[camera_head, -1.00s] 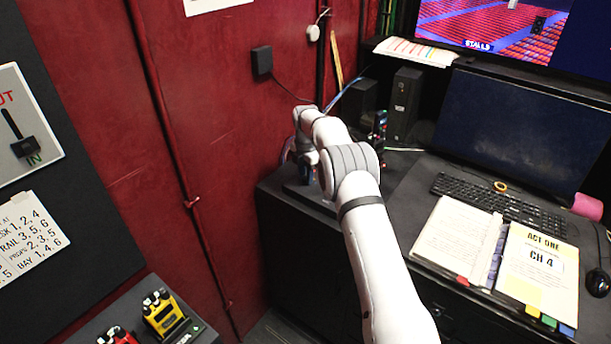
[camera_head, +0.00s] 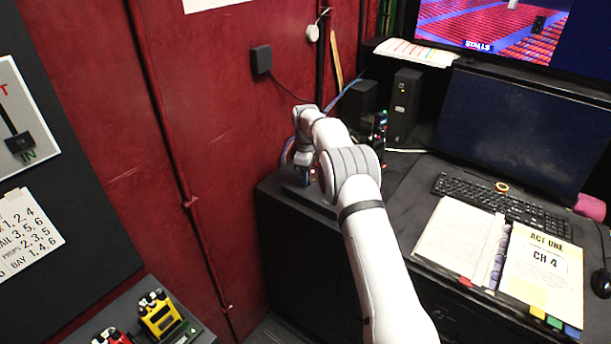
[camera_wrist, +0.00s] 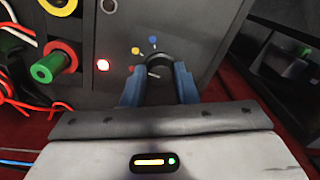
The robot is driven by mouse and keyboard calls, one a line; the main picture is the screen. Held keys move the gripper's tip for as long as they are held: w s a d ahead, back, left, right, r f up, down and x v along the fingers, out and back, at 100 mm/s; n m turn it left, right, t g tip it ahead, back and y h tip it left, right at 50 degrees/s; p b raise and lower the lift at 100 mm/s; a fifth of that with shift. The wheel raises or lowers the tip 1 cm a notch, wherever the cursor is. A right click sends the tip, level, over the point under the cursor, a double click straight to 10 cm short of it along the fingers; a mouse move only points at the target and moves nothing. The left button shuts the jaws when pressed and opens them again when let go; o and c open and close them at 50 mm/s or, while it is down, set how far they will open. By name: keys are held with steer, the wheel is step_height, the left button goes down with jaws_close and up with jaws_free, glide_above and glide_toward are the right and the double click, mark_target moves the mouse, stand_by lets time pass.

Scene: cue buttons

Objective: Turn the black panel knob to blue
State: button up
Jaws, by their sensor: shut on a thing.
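The black panel knob (camera_wrist: 158,60) sits on a grey panel (camera_wrist: 195,35) in the wrist view. My gripper (camera_wrist: 159,72) has its two blue fingers on either side of the knob and is shut on it. A blue dot (camera_wrist: 153,40) lies just above the knob. The knob's pointer cannot be made out. In the head view my gripper (camera_head: 304,172) is at the far left of the desk, and my arm hides the knob.
The desk holds a black box (camera_head: 403,95), keyboard (camera_head: 490,200), monitor (camera_head: 520,130) and open binder (camera_head: 460,240). The red wall (camera_head: 220,110) is close on the left.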

steer(key=m, duration=0.5)
steer(key=shift+w+r+m, duration=0.1)
steer(key=shift+r+m, duration=0.15)
steer(key=shift+m, duration=0.05)
steer(key=m, duration=0.5)
steer(key=shift+a+m, duration=0.1)
steer(key=shift+m, duration=0.2)
steer(key=o, duration=0.7)
steer(key=shift+w, duration=0.1)
steer(key=shift+c, duration=0.2)
steer(key=o, duration=0.3)
steer(key=shift+f, duration=0.2)
steer(key=shift+r+b, duration=0.6)
steer(key=shift+r, duration=3.35)
